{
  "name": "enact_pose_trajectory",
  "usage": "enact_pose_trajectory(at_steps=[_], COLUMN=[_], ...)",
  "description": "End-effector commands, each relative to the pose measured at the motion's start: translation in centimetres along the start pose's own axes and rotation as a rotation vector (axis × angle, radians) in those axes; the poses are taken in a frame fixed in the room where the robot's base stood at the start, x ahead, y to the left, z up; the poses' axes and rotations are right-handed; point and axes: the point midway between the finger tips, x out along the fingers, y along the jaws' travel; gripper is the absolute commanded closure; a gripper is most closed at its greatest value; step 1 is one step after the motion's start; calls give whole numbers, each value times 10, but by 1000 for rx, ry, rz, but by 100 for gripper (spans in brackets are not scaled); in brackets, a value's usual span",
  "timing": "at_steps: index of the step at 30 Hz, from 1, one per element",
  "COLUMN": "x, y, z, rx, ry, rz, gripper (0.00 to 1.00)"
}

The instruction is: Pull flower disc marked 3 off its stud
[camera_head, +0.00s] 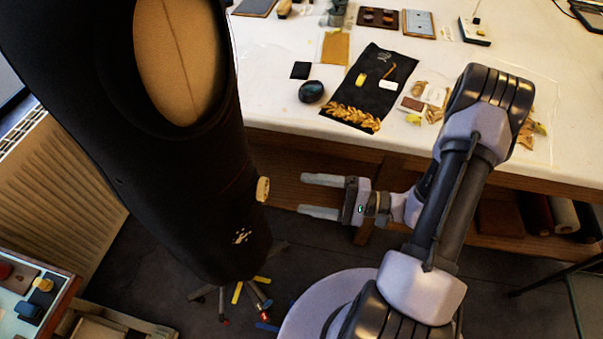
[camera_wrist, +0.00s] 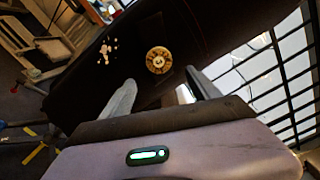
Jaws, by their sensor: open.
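A pale tan flower disc (camera_head: 263,190) sits on the side of a large dark garment form (camera_head: 190,150), at its right edge in the head view. In the wrist view the disc (camera_wrist: 158,60) faces me, round with a scalloped rim; its number is too small to read. My gripper (camera_head: 318,195) is open and empty, pointing left toward the disc with a gap between them. In the wrist view its two fingers (camera_wrist: 160,90) stand either side of the space in front of the disc. The stud behind the disc is hidden.
A white-topped costume table (camera_head: 270,90) stands behind, with a black cloth (camera_head: 372,90), gold leaf trim and small items on it. A white splatter mark (camera_head: 242,236) is on the form below the disc. Tools lie on the floor below. A tray (camera_head: 30,300) is at lower left.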

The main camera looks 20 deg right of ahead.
Motion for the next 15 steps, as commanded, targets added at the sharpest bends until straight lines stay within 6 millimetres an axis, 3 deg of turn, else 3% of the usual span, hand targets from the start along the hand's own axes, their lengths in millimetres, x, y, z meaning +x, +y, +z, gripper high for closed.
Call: enact_pose_trajectory(at_steps=[15], x=[71], y=[2], z=[1], rx=[-1], ry=[-6], rz=[5], gripper=[29])
